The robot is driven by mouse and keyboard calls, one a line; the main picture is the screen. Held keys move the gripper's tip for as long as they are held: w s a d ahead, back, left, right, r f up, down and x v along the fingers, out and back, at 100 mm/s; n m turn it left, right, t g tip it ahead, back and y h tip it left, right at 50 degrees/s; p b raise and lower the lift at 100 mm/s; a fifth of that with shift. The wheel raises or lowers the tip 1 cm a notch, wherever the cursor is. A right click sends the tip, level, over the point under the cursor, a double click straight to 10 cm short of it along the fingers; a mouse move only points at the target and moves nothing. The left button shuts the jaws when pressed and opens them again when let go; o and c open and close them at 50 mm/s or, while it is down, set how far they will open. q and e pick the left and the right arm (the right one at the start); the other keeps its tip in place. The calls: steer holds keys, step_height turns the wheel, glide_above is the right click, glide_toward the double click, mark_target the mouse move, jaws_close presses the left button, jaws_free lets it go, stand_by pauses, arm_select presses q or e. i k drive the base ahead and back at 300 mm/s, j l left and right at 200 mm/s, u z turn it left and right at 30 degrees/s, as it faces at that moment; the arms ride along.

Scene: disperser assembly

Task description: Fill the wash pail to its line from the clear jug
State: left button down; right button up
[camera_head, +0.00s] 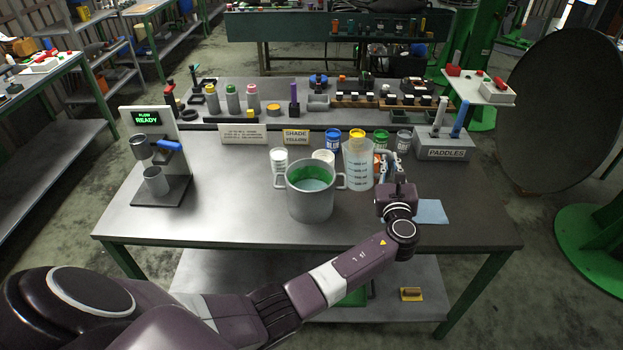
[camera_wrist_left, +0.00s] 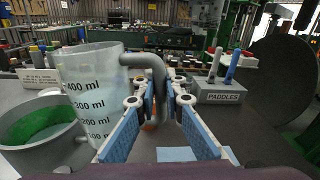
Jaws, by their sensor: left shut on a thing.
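The clear jug (camera_head: 357,168) with millilitre marks stands nearly upright, just right of the wash pail. In the left wrist view, the jug (camera_wrist_left: 90,85) has its grey handle (camera_wrist_left: 157,75) between my left gripper's fingers. My left gripper (camera_head: 388,172) is shut on that handle; its tips are partly hidden in the head view. The wash pail (camera_head: 310,205) is a grey metal pot with two side handles, a green band inside and pale liquid at its bottom. In the left wrist view the pail (camera_wrist_left: 28,152) is cut off at the left. The jug's liquid level is unclear. My right gripper is out of view.
A paddle holder (camera_head: 443,145) stands at right. Behind the pail are white cups, paint cans (camera_head: 333,139) and sign cards (camera_head: 296,136). A stand with a green READY display (camera_head: 147,118) is at left. A pale blue cloth (camera_head: 430,212) lies right of the gripper. The table's front left is clear.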

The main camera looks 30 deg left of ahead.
mark_target(310, 182)
steer(key=i+l+u, duration=0.2)
steer(key=l, duration=0.15)
steer(key=i+l+u, duration=0.2)
steer(key=l, duration=0.15)
steer(key=l+u, duration=0.2)
steer(key=l, duration=0.15)
